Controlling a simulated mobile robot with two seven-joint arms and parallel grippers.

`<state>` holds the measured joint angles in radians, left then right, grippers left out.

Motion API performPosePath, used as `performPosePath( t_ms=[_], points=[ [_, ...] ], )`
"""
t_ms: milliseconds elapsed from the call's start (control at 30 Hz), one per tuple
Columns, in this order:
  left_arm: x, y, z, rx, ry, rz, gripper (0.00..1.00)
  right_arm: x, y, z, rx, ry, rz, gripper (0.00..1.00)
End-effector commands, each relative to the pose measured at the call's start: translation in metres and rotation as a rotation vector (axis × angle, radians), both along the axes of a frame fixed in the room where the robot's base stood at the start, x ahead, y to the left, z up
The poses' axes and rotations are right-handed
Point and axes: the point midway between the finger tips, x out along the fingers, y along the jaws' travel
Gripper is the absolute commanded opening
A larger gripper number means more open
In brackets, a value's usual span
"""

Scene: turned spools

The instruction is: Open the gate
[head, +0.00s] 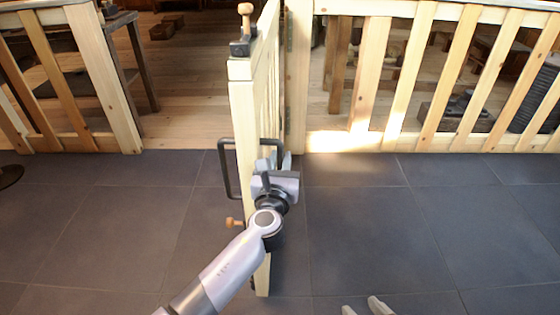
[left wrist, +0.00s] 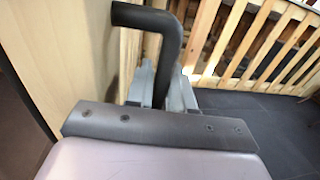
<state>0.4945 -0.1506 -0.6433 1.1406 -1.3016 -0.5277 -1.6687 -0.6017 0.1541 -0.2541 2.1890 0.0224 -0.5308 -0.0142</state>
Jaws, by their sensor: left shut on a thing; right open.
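The wooden gate (head: 240,102) stands swung open toward me in the head view, nearly edge-on, with the gap in the fence clear to its left. A dark latch with a wooden knob (head: 245,14) sits at its top, and a small wooden peg (head: 234,222) sticks out lower down. My left gripper (head: 276,165) is at the gate's right side, shut on the black handle (left wrist: 168,35), which shows between its fingers in the left wrist view. A black handle loop also shows on the gate's left side. My right gripper (head: 365,308) is open and empty at the bottom edge.
A wooden fence (head: 375,70) runs to the right of the gate, and another fence section (head: 100,80) stands at the left. Wooden floor lies beyond the opening. The dark tiled floor (head: 400,220) in front is mostly free.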

Motion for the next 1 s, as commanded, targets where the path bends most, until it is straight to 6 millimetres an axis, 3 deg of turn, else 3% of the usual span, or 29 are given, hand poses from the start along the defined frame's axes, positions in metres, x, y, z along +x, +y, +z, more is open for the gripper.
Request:
performPosePath(
  t_ms=[233, 267, 300, 667, 1000],
  points=[
    [-0.004, -0.007, 0.000, -0.002, -0.001, -0.015, 0.00, 0.000, 0.000, 0.000, 0.000, -0.001, 0.000, 0.48],
    [-0.004, -0.007, 0.000, -0.003, -0.001, -0.015, 0.31, 0.000, 0.000, 0.000, 0.000, -0.001, 0.000, 0.48],
    [-0.004, -0.007, 0.000, -0.003, -0.001, -0.015, 0.38, 0.000, 0.000, 0.001, 0.000, -0.001, 0.000, 0.48],
    [-0.006, -0.003, 0.000, -0.001, 0.001, -0.007, 0.38, 0.000, 0.000, 0.003, 0.001, -0.001, -0.001, 0.48],
    [-0.049, 0.003, 0.001, -0.002, 0.003, -0.008, 0.38, -0.005, -0.010, 0.000, -0.003, 0.038, -0.025, 0.48]
  ],
)
